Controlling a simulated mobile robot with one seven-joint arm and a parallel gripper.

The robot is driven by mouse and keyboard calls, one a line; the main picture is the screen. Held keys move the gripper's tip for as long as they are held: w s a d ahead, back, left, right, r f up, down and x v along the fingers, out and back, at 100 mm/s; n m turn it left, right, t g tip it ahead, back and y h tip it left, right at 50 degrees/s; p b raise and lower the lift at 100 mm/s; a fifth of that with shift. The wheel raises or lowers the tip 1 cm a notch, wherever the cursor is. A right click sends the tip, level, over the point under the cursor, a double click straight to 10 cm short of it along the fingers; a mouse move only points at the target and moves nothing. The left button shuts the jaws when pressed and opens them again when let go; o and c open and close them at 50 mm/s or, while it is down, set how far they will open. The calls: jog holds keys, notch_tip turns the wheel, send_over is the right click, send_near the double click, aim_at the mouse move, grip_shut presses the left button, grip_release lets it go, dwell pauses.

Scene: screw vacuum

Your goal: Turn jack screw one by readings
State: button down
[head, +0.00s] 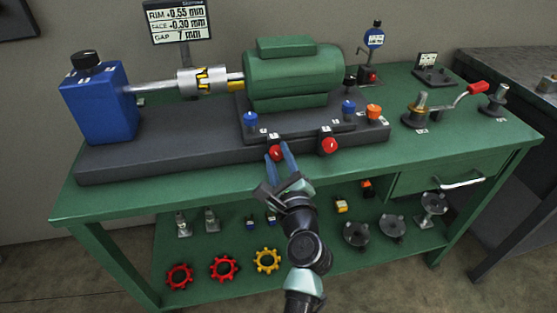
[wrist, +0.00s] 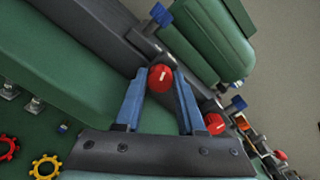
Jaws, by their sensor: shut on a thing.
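A red jack screw knob (head: 277,153) with a white mark on its face sits at the front of the dark base, below the green motor (head: 295,70). My gripper (head: 276,157) is shut on it, one blue finger on each side. In the wrist view the knob (wrist: 160,78) shows between the fingertips. A second red knob (head: 329,146) is to the right, apart from my gripper; it also shows in the wrist view (wrist: 215,124). The readings board (head: 180,22) at the back shows RIM +0.55 mm, FACE +0.30 mm, GAP 7 mm.
A blue knob (head: 250,119) stands above the held screw; another blue one and an orange one (head: 374,111) are to the right. A blue block (head: 98,103) and coupling (head: 202,80) are left. A red-handled tool (head: 450,101) lies right. Loose parts fill the lower shelf (head: 320,255).

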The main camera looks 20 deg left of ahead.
jog(key=n+b, duration=0.2)
jog(key=n, duration=0.2)
jog(key=shift+f+n, duration=0.15)
jog(key=shift+n, duration=0.25)
jog(key=n+b, duration=0.2)
jog(key=n, duration=0.3)
jog(key=shift+b, duration=0.4)
jog(key=n+b, duration=0.2)
jog(key=n, duration=0.3)
jog(key=shift+b, duration=0.35)
jog(key=shift+n+b, duration=1.2)
jog(key=shift+n, duration=1)
jog(key=c, duration=0.5)
grip_release()
